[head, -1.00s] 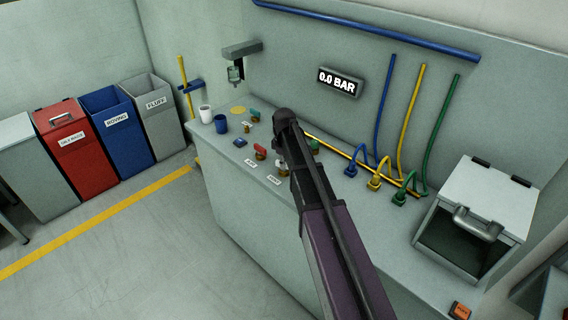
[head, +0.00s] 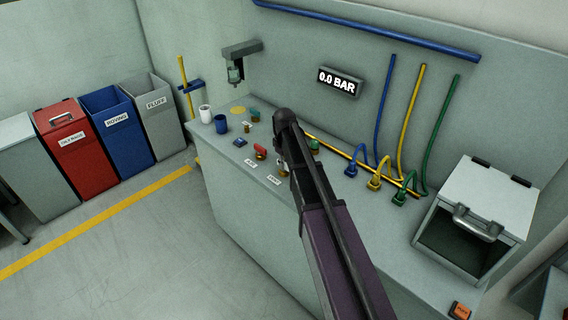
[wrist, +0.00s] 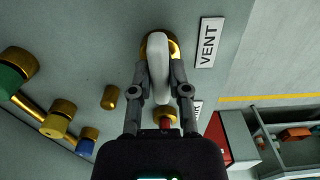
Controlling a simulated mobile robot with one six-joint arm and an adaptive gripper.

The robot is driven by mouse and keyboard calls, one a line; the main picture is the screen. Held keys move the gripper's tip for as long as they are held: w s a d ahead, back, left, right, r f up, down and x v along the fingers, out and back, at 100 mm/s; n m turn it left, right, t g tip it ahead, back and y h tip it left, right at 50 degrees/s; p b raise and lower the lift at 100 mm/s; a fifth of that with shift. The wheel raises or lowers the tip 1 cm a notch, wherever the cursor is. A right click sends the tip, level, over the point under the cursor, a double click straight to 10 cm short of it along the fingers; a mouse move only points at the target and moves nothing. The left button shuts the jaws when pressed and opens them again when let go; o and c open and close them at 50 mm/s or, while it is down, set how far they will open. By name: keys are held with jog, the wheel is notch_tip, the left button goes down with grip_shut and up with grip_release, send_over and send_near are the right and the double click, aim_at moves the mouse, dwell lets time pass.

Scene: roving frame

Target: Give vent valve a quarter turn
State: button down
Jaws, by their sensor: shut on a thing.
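The vent valve (wrist: 158,58) has a white lever handle on a round brass base. In the wrist view its lever runs up and down the picture, roughly parallel to the long side of the VENT label (wrist: 209,42) to its right. My gripper (wrist: 159,75) has one finger on each side of the lever and is shut on it. In the head view my arm covers most of the gripper and valve; the VENT label (head: 274,180) shows just left of the arm.
A red-handled valve (head: 260,151) stands close by at the AIR label (head: 250,163). Blue, yellow and green hose fittings (head: 374,183) stand to the right, before a lidded box (head: 490,190). Cups (head: 206,115) stand at the left end. The wall display (head: 338,82) reads 0.0 BAR.

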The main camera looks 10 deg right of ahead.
jog(key=c, duration=0.6)
grip_release()
jog(key=shift+n, duration=0.4)
